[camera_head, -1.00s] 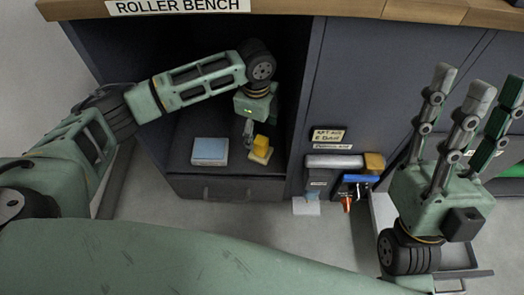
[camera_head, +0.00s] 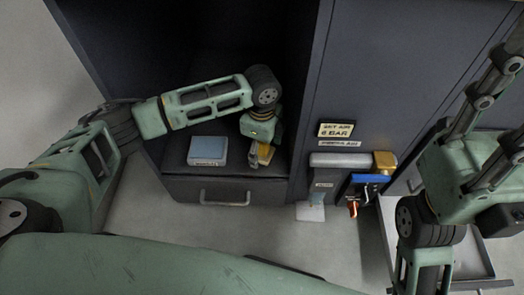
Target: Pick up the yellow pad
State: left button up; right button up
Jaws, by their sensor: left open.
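The yellow pad (camera_head: 266,152) sits on a pale base on the floor of the open cabinet bay, right of the blue block. My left gripper (camera_head: 256,152) reaches down into the bay right at the yellow pad. Its fingers are open and partly cover the pad. I cannot tell whether they touch it. My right gripper (camera_head: 497,95) is at the right edge, away from the pad, with its long fingers spread and empty. Some of its fingers are cut off by the frame.
A blue block (camera_head: 207,150) with a label lies left of the pad. The bay has a drawer front with a handle (camera_head: 225,200) below and a dark wall at its right.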

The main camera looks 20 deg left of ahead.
pick_arm(q)
jog(key=c, duration=1.4)
jog(key=shift+r, duration=0.1)
